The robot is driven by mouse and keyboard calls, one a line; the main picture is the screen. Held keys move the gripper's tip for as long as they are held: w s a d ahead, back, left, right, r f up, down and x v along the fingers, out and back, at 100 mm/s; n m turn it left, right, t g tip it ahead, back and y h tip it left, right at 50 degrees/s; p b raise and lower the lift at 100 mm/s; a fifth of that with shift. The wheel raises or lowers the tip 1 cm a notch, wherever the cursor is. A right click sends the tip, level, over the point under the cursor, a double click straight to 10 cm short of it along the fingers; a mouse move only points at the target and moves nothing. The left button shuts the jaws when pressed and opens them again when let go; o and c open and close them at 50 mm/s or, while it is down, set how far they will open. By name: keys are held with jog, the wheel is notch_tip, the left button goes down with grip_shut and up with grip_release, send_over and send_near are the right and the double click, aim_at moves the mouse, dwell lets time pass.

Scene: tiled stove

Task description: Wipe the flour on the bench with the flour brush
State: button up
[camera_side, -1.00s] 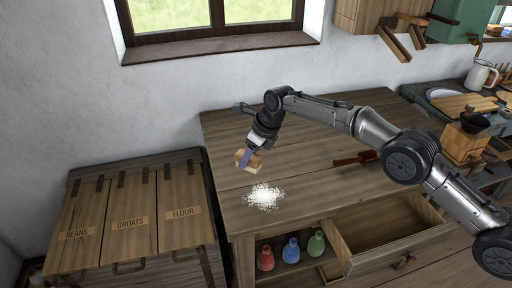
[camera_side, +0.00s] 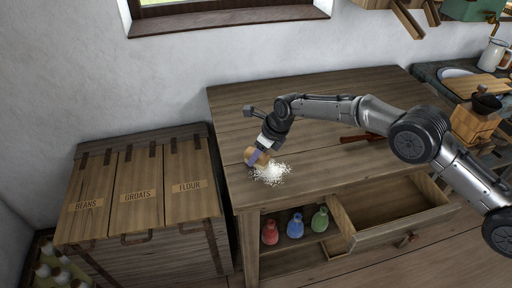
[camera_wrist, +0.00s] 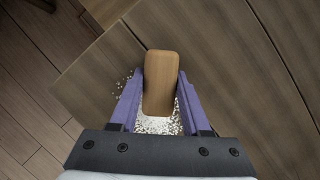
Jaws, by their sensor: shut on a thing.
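The flour brush shows as a wooden block (camera_side: 252,152) with a pale rounded top, and it also shows in the wrist view (camera_wrist: 161,82). My gripper (camera_side: 256,158) is shut on it, with the two purple fingers on either side of the wood in the wrist view (camera_wrist: 160,95). The white flour (camera_side: 271,174) lies in a loose patch on the bench (camera_side: 330,90) near its front left. The brush is at the upper left edge of the flour. Its bristles are hidden, and I cannot tell whether they touch the bench. In the wrist view the flour (camera_wrist: 158,126) shows below and beside the brush.
A reddish-brown wooden tool (camera_side: 355,138) lies on the bench behind my arm. An open drawer (camera_side: 395,205) juts out below the front edge. Red, blue and green bottles (camera_side: 295,224) stand on the shelf underneath. A lidded wooden bin (camera_side: 140,195) stands to the left. The back of the bench is clear.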

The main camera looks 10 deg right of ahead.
aim_at(274, 156)
jog(key=shift+s, duration=4.8)
jog(key=shift+d, duration=0.75)
jog(key=shift+w, duration=5.75)
jog(key=shift+d, duration=0.75)
jog(key=shift+s, duration=5.65)
jog(key=shift+d, duration=0.7)
jog(key=shift+w, duration=5.6)
jog(key=shift+w+d, duration=0.1)
jog(key=shift+d, duration=0.6)
jog(key=shift+s, duration=5.65)
notch_tip(274, 156, up, 8)
